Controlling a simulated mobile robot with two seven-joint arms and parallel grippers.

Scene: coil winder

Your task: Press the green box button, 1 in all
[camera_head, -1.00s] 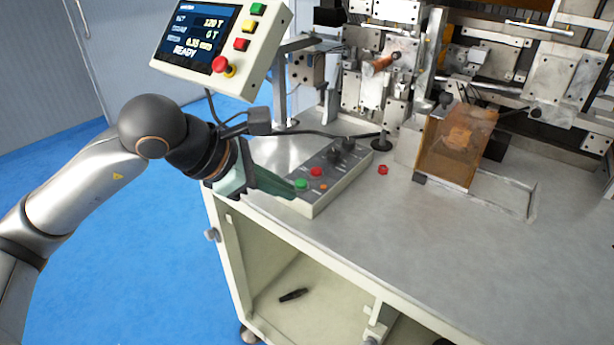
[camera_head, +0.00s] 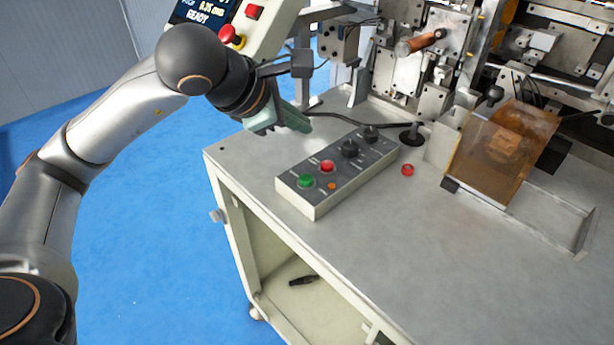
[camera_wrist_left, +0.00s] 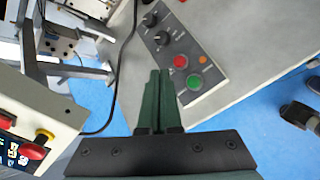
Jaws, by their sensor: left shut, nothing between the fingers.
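The button box (camera_head: 340,178) is a grey-topped box on the table, with a green button (camera_head: 306,181), a red button (camera_head: 327,166), a small orange light and two black knobs. My left gripper (camera_head: 306,127) is shut and empty, above the table behind and left of the box, apart from the green button. In the left wrist view the green button (camera_wrist_left: 194,82) shows just right of the shut green fingertips (camera_wrist_left: 159,73), beside the red button (camera_wrist_left: 181,62). My right gripper is not in view.
A control panel (camera_head: 262,25) with a screen, red button and red stop knob stands behind my left arm. A small red part (camera_head: 407,169) lies right of the box. A clear amber guard (camera_head: 500,150) and the winder machinery stand farther right. The table front (camera_head: 400,260) is clear.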

